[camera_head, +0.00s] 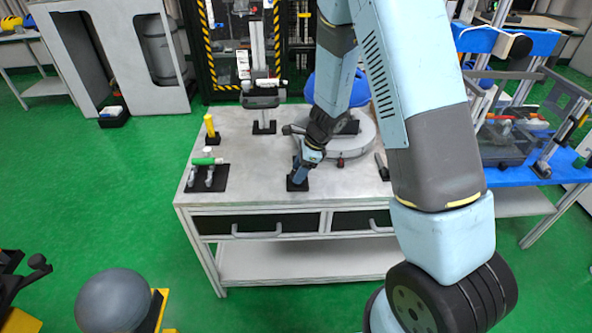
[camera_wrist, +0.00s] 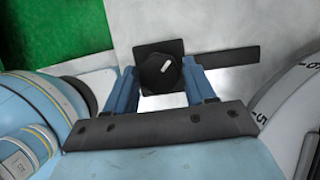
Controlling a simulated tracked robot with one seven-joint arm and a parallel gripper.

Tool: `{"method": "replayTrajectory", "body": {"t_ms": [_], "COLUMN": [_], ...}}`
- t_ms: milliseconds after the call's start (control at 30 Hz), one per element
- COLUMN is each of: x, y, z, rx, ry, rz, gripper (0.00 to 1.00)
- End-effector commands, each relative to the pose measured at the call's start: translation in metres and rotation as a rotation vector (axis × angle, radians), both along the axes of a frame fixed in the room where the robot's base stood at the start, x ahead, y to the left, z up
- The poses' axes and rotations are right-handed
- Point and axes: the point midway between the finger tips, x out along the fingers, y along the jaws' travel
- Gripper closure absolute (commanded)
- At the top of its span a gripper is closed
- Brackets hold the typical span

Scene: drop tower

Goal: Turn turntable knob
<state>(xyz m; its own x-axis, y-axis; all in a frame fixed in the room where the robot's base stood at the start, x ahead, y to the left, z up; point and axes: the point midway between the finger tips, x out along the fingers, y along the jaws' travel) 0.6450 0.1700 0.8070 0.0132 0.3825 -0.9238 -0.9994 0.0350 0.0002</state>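The turntable knob (camera_wrist: 160,72) is black, with a short white mark on top, and sits on a dark square base plate in the wrist view. My gripper (camera_wrist: 160,75) has its two blue fingers on either side of the knob. The right finger looks to be against it, while a thin gap may remain at the left, so I cannot tell whether it is clamped. In the head view my gripper (camera_head: 299,175) is low over the table's front part, hiding the knob. The grey round turntable (camera_head: 358,140) lies just behind and to the right, partly covered by my arm.
The grey table (camera_head: 250,165) carries a black stand with a green-topped fitting (camera_head: 207,175), a yellow-handled tool (camera_head: 210,127) and a column device (camera_head: 263,98). A blue table (camera_head: 535,170) with equipment stands at the right. Bare tabletop shows left of my gripper.

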Motion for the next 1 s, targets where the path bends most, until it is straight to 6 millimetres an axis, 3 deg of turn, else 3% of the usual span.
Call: {"method": "replayTrajectory", "body": {"t_ms": [333, 367, 667, 1000], "x": [0.001, 0.000, 0.001, 0.004], "y": [0.000, 0.015, 0.002, -0.001], "z": [0.000, 0.000, 0.001, 0.000], "rx": [0.000, 0.001, 0.000, -0.003], "ry": [-0.001, -0.002, -0.003, -0.004], "rz": [0.000, 0.007, 0.051, 0.283], "gripper": [0.79, 0.80, 0.80, 0.80]}}
